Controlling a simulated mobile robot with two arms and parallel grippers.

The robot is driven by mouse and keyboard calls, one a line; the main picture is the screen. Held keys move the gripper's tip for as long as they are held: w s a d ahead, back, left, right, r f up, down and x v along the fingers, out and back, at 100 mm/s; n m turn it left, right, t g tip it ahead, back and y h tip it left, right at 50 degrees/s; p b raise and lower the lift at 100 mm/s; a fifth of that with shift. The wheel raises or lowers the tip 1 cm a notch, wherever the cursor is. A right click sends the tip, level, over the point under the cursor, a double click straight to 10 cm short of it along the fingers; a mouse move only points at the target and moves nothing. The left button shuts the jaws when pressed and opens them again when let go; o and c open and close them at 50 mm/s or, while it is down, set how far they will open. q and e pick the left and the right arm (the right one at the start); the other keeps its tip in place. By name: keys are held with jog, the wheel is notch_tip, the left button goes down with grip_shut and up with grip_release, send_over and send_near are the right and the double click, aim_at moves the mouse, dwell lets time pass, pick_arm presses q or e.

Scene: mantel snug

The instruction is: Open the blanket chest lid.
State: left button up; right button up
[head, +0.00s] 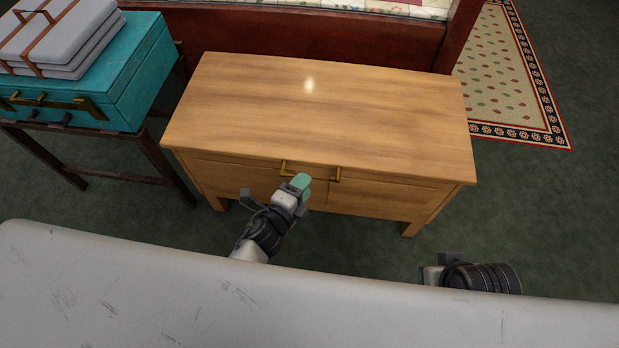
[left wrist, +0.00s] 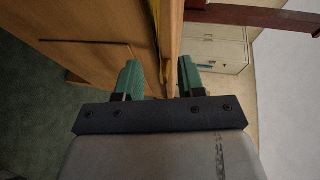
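The wooden blanket chest (head: 320,100) stands in front of me with its lid shut. A brass handle (head: 337,175) sits at the middle of the lid's front edge. My left gripper (head: 300,183) is at that edge, by the left part of the handle, and partly covers it. In the left wrist view its two green fingers (left wrist: 160,78) are apart. The lid edge (left wrist: 172,45) and the brass handle (left wrist: 155,35) show in line with the gap between them; contact cannot be told. My right gripper (head: 440,270) is low at the right, its fingers hidden.
A teal suitcase (head: 125,75) with folded grey blankets (head: 75,35) on it stands on a dark rack (head: 75,140) at the left. A dark red wooden frame (head: 300,32) is close behind the chest. A patterned rug (head: 505,75) lies at the right. The green floor right of the chest is clear.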

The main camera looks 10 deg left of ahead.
pick_arm(q)
jog(key=shift+x, duration=1.85)
grip_shut()
